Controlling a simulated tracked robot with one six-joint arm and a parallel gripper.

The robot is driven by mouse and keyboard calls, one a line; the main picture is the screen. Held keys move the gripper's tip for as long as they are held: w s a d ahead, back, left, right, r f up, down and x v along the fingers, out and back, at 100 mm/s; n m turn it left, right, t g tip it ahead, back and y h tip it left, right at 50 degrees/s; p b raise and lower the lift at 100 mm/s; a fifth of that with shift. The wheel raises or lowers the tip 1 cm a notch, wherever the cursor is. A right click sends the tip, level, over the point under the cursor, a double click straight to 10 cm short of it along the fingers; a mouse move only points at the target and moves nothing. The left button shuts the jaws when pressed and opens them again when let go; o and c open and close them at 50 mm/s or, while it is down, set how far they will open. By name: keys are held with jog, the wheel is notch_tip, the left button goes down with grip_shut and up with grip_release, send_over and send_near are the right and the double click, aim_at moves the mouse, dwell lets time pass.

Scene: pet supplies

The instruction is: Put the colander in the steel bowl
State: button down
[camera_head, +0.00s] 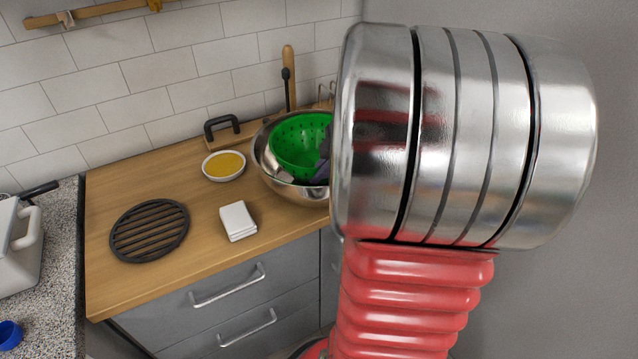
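The green colander (297,146) is tilted inside the steel bowl (309,193), its open side facing up and toward the front. The bowl stands on the wooden counter near the back wall. A dark grey part (323,158) at the colander's right edge may be part of my gripper, but my large metal and red arm covers most of that area. The right side of the bowl and colander is hidden behind my arm. I cannot see the fingertips clearly or tell whether they touch the colander.
A black-handled object (222,128) stands by the wall.

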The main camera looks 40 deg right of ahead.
aim_at(319, 184)
jog(key=shift+f, duration=1.8)
jog(key=c, duration=2.4)
grip_release()
jog(key=shift+c, duration=0.2)
jog(key=shift+o, duration=0.7)
jog(key=shift+s+r, duration=0.1)
jog(key=v, duration=1.1)
jog(key=shift+s+d+r, duration=0.1)
jog(key=shift+s+r, duration=0.15)
jog(key=shift+r, duration=0.1)
jog(key=shift+w, duration=0.15)
